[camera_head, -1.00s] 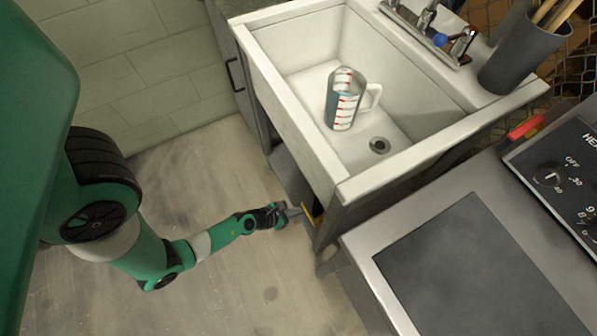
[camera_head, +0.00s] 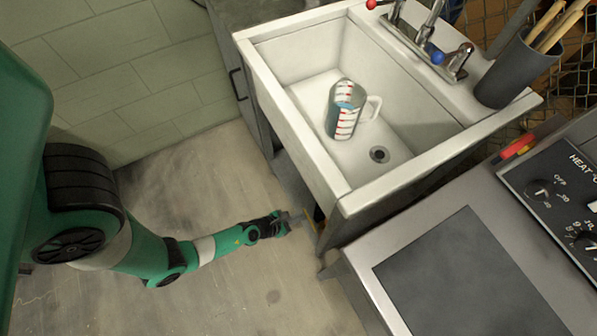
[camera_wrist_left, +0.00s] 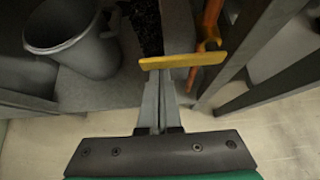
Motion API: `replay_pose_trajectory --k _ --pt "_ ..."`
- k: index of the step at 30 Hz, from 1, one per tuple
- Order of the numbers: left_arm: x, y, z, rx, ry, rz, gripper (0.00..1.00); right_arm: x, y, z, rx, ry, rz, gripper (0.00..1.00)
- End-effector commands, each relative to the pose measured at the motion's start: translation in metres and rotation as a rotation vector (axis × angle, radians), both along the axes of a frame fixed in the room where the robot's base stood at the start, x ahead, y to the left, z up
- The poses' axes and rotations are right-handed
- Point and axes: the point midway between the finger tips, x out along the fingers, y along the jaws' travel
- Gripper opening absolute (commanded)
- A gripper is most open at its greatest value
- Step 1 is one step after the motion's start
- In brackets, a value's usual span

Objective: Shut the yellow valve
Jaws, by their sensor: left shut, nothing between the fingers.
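The yellow valve shows as a yellow bar-shaped handle (camera_wrist_left: 183,61) lying nearly level across the picture in the left wrist view. My left gripper (camera_wrist_left: 163,76) is shut and empty. Its fingertips are at the left half of the handle and overlap its near edge in the picture; I cannot tell whether they touch. In the head view my left gripper (camera_head: 303,217) reaches in low under the sink's front corner. My right gripper is not in view.
The sink (camera_head: 341,205) holds a measuring cup (camera_head: 343,112). A grey bucket (camera_wrist_left: 72,38) and an orange pipe (camera_wrist_left: 209,28) stand near the valve. Dark metal legs (camera_wrist_left: 250,45) rise right of it. A metal counter (camera_head: 365,265) is at the right. The floor left of the sink is clear.

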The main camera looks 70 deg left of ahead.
Motion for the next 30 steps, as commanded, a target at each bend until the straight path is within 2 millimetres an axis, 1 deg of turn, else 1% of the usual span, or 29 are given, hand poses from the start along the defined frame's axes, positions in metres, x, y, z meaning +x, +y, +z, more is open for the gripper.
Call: replay_pose_trajectory --k 1,5,6,8,9,12,15,18,21,30 --pt "0.003 0.000 -0.010 0.002 -0.006 -0.001 0.00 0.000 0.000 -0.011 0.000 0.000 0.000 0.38" --pt "0.001 -0.002 -0.040 -0.001 0.001 -0.009 0.00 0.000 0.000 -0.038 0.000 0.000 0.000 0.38" --pt "0.000 -0.003 -0.050 -0.002 0.003 -0.011 0.00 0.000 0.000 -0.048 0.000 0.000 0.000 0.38" --pt "-0.016 -0.006 -0.022 -0.003 0.007 -0.008 0.00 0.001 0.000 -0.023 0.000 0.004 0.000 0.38" --pt "-0.025 -0.008 -0.013 -0.002 0.007 -0.008 0.00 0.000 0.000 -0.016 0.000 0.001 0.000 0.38" --pt "-0.046 -0.012 0.001 -0.003 0.008 -0.008 0.00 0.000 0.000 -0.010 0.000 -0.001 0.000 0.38" --pt "-0.062 -0.015 0.013 -0.003 0.008 -0.006 0.00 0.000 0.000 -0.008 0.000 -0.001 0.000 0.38" --pt "-0.073 -0.017 0.019 -0.003 0.009 -0.006 0.00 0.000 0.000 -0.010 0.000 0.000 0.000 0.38" --pt "-0.077 -0.019 0.024 -0.003 0.007 -0.009 0.00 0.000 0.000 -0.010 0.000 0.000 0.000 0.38" --pt "-0.078 -0.020 0.024 -0.003 0.008 -0.011 0.00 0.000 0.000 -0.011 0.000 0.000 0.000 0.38"
